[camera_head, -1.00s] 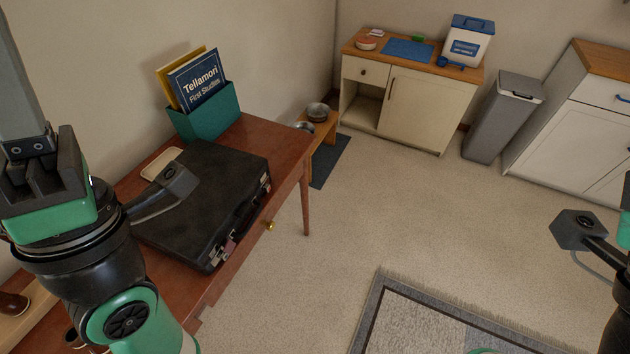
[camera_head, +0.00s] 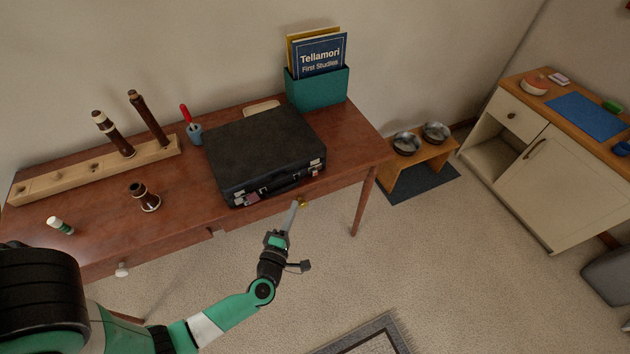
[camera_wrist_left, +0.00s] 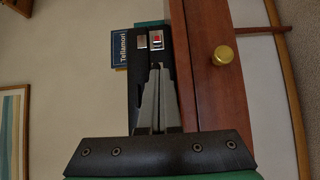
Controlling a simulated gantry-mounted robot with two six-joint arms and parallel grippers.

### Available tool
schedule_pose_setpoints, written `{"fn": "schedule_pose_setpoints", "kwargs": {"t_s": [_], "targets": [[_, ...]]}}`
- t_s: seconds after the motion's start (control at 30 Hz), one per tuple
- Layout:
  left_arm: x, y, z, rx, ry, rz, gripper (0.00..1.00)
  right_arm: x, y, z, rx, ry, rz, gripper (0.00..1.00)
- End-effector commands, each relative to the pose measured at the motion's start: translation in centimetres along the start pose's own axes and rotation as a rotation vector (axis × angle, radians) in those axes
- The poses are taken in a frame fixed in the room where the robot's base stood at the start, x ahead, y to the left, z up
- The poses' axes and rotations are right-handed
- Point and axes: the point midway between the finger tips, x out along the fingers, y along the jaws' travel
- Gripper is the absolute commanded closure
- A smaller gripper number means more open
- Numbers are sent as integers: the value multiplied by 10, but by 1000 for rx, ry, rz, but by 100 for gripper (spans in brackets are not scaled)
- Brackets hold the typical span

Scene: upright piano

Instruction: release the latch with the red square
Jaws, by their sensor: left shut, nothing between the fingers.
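A closed black briefcase (camera_head: 262,150) lies on the brown desk, its handle and latches on the front side. In the left wrist view a latch with a red square (camera_wrist_left: 156,40) shows on the dark case (camera_wrist_left: 138,85), just beyond my fingertips in the picture. My left gripper (camera_head: 295,205) is shut and empty, in front of the desk's front edge, below the briefcase's right half. Its fingers show shut together in the wrist view (camera_wrist_left: 158,72). Contact with the latch cannot be told. My right gripper is not in view.
The desk (camera_head: 190,195) has a brass drawer knob (camera_wrist_left: 223,55) close to the gripper. A teal book box (camera_head: 318,90) stands behind the case. A wooden stand (camera_head: 100,168) with instrument parts is at left.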

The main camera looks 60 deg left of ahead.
Motion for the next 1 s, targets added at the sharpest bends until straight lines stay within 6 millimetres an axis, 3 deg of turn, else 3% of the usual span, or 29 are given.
{"fn": "schedule_pose_setpoints", "kwargs": {"t_s": [0.37,0.8,1.0], "targets": [[10,1,1,-3,2,6,100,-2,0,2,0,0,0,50],[86,1,1,-5,1,8,100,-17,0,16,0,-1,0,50],[101,3,2,-2,-1,7,100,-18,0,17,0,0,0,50]]}}
